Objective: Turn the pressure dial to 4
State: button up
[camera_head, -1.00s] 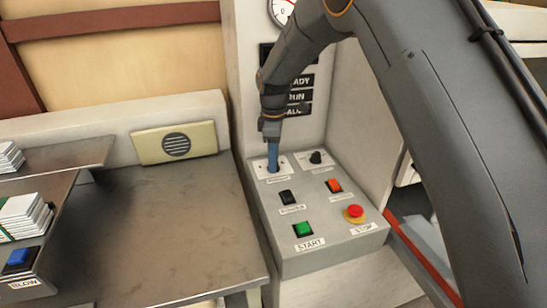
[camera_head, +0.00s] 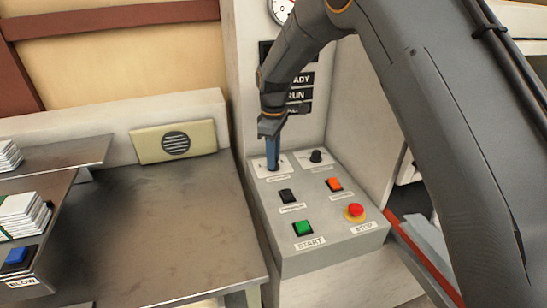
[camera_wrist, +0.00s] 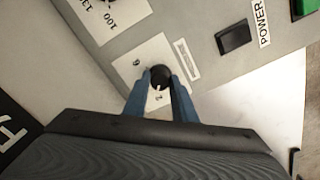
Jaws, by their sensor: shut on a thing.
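The pressure dial is a small black knob (camera_wrist: 160,76) on a white plate (camera_wrist: 140,58) with numbers, of which a 6 and a 2 can be read in the wrist view. A short white mark shows on the knob's lower edge, pointing roughly towards the 2 side; the exact setting is unclear. My gripper (camera_wrist: 161,80) has its two blue fingers shut on the knob, one on each side. In the head view my gripper (camera_head: 273,167) points down at the plate (camera_head: 288,165) at the back left of the panel, and its fingers hide the knob.
A second black dial (camera_head: 316,156) stands just right on the grey panel (camera_head: 325,222). In front are a black switch (camera_head: 287,196), an orange switch (camera_head: 334,184), a green START button (camera_head: 303,228) and a red STOP button (camera_head: 355,210). A bare metal table (camera_head: 160,230) lies left.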

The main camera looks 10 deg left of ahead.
jog(key=m, duration=0.4)
jog(key=shift+m, duration=0.3)
jog(key=m, duration=0.4)
dwell(0.3)
jog(key=o, duration=1)
jog(key=shift+o, duration=0.2)
jog(key=shift+r+b, duration=1.15)
jog(key=shift+r, duration=2.8)
